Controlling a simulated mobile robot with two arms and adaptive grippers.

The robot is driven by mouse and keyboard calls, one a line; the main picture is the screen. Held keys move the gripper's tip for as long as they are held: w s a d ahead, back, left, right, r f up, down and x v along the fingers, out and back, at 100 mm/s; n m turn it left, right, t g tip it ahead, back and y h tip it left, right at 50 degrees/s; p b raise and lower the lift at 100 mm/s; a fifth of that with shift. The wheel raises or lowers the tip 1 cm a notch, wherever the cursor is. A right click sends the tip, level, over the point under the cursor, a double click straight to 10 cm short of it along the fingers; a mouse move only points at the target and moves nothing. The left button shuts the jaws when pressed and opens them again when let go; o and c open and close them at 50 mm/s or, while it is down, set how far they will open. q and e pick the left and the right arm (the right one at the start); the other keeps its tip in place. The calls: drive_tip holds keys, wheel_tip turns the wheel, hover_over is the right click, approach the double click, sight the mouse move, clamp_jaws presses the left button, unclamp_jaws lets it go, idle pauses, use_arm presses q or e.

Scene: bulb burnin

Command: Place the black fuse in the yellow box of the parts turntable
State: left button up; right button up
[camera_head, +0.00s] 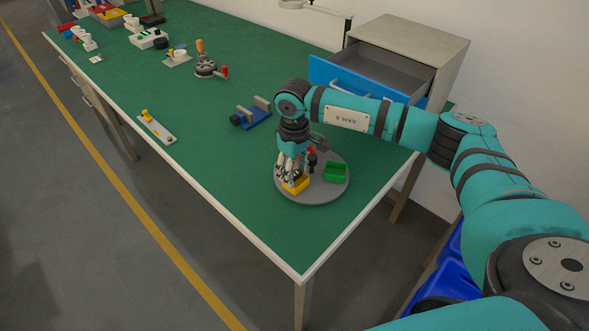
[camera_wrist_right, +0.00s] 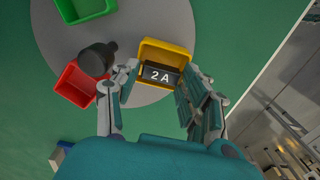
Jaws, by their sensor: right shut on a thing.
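The black fuse (camera_wrist_right: 160,76), marked "2 A", shows in the right wrist view between the fingers of my right gripper (camera_wrist_right: 159,84). The gripper is shut on it. The yellow box (camera_wrist_right: 166,49) is right behind the fuse there, and the fuse overlaps its opening; I cannot tell whether it touches the floor of the box. In the head view my right gripper (camera_head: 291,175) points down at the yellow box (camera_head: 298,187) on the near side of the grey parts turntable (camera_head: 318,197). The fuse cannot be made out there. My left gripper is not in view.
The turntable also bears a green box (camera_head: 336,172), a red box (camera_wrist_right: 78,84) and a black post (camera_wrist_right: 97,58) close to my fingers. A blue fixture (camera_head: 251,118) stands left of it. The cabinet's blue drawer (camera_head: 345,79) is open behind my right arm.

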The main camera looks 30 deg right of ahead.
drive_tip(key=shift+s+f+b, duration=0.2)
drive_tip(key=shift+f+b, duration=0.15)
drive_tip(key=shift+f, duration=0.1)
drive_tip(key=o, duration=0.5)
drive_tip(key=shift+o, duration=0.5)
drive_tip(key=shift+f, duration=0.15)
drive_tip(key=shift+r+p, duration=0.5)
drive_tip(key=shift+p, duration=0.05)
drive_tip(key=shift+w+r+p, duration=0.1)
drive_tip(key=shift+r+p, duration=0.4)
drive_tip(key=shift+p, duration=0.1)
drive_tip(key=shift+w+d+r+b, duration=0.1)
drive_tip(key=shift+r+b, duration=0.6)
drive_tip(key=shift+b, duration=0.1)
wheel_tip(320, 180, up, 10)
drive_tip(key=b, duration=0.1)
drive_tip(key=shift+r+b, duration=0.15)
drive_tip(key=shift+b, duration=0.15)
